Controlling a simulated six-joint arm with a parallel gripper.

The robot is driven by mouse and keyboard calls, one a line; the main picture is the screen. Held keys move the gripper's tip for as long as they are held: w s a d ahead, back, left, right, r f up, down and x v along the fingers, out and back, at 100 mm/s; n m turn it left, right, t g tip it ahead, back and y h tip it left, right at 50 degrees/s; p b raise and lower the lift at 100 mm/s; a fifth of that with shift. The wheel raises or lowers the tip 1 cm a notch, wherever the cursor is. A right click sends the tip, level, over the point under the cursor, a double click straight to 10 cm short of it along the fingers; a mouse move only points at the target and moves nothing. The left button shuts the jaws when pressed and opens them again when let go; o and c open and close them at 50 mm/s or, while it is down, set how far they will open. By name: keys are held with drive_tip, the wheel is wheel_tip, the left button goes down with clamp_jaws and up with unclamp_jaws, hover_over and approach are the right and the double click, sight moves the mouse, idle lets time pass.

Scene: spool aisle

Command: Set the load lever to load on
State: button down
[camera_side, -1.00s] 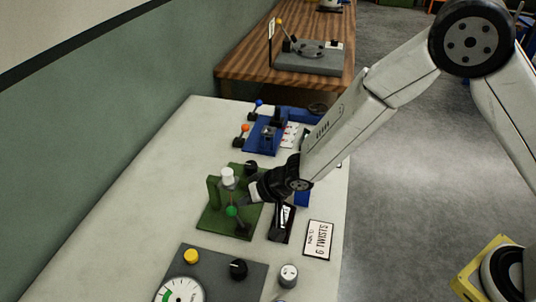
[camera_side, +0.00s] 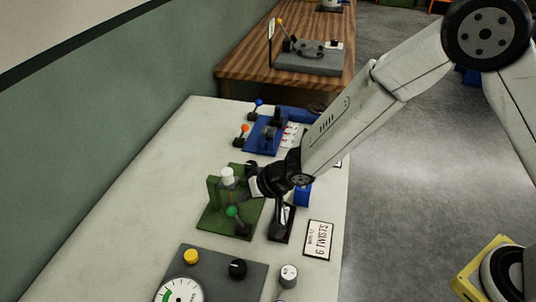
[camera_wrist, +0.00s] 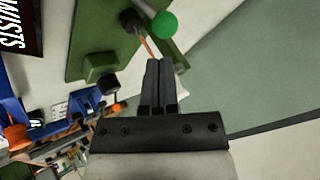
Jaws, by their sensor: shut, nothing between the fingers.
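A lever with a green ball knob (camera_side: 231,211) stands on the green base plate (camera_side: 214,224), and its stem leans up and to the left in the side view. No readable label shows which lever is the load lever. My gripper (camera_side: 250,189) is shut and empty, low over the green plate and just behind the green knob. In the wrist view, the shut fingertips (camera_wrist: 160,62) point toward the green ball (camera_wrist: 163,25), with a small gap in the picture. Whether they touch the stem I cannot tell.
A white-topped post (camera_side: 227,177) stands on the green plate beside my gripper. Orange (camera_side: 244,128) and blue (camera_side: 258,102) knobbed levers stand farther back. A grey panel (camera_side: 225,267) with yellow and black knobs lies in front. A "6 TWISTS" card (camera_side: 318,240) lies at right.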

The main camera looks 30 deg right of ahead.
drive_tip(key=shift+d, duration=0.15)
wheel_tip(320, 180, up, 12)
drive_tip(key=d, duration=0.1)
drive_tip(key=shift+w+d+f, duration=0.15)
drive_tip(key=shift+d, duration=0.1)
idle(1.6)
drive_tip(key=shift+d, duration=0.1)
idle(0.5)
